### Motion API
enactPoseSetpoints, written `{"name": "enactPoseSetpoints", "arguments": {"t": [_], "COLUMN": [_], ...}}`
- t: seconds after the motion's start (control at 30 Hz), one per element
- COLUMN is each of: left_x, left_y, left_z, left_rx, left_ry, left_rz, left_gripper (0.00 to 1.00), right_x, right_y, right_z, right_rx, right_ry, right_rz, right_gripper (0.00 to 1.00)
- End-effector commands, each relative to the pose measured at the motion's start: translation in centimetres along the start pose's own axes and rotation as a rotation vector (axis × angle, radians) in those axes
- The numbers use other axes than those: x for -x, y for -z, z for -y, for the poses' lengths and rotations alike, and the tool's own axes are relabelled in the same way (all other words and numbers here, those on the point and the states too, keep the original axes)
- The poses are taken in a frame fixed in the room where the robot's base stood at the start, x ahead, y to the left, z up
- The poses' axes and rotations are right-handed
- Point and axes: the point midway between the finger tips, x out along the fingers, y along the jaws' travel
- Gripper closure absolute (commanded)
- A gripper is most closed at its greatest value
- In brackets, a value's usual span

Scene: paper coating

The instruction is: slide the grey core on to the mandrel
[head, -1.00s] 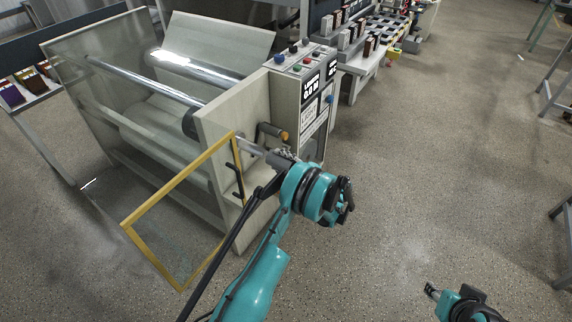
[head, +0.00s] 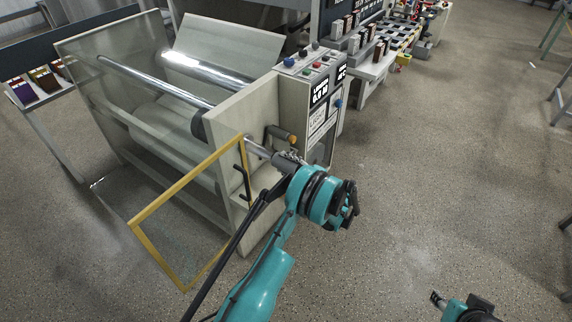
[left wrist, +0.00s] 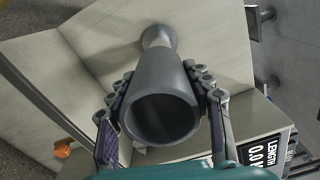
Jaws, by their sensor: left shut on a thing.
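The grey core (left wrist: 188,84) is a hollow tube in the left wrist view, its dark open end facing the camera. My left gripper (left wrist: 162,88) is shut around it, one finger on each side. The core's far end points at a round grey fitting (left wrist: 156,37) on the pale panel; I cannot tell whether they touch or overlap. In the head view my left gripper (head: 287,160) is just outside the machine's side panel, with a grey cylinder (head: 258,148) between them. I cannot tell where core ends and mandrel begins. My right gripper (head: 437,299) is at the bottom right, small.
The coating machine (head: 222,130) has long shiny rollers (head: 195,66) and a control box (head: 318,92). A yellow-framed clear guard (head: 168,256) and an orange-tipped handle (head: 291,139) are close to my left arm. The floor to the right is largely clear.

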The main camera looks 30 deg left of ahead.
Motion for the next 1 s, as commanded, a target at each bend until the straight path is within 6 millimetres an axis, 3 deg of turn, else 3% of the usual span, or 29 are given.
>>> {"name": "enactPoseSetpoints", "arguments": {"t": [1.0], "left_x": [-1.2], "left_y": [0.0], "left_z": [0.0], "left_rx": [0.000], "left_ry": [0.000], "left_rz": [0.001], "left_gripper": [0.76], "right_x": [0.0], "right_y": [0.0], "right_z": [0.0], "right_rx": [0.000], "right_ry": [0.000], "right_rz": [0.000], "right_gripper": [0.60]}}
